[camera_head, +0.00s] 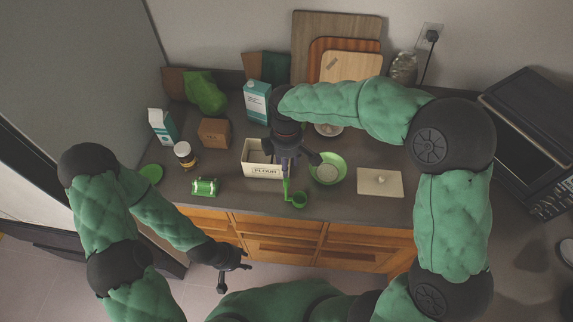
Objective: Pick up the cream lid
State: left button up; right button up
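The cream lid (365,187) is a flat rectangle with a small round knob. It lies on the grey counter to the right of the green bowl. My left gripper (236,279) is open and empty, low in front of the cabinets and well away from the lid. A green scoop (299,199) stands just below the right gripper's fingers. I cannot tell whether the fingers hold its handle.
A green bowl (335,163) with pale contents stands between the flour box and the lid. A dark appliance (535,120) is at right. Counter around the lid is clear.

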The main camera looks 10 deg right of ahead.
aim_at(375, 181)
jog(key=z, duration=1.45)
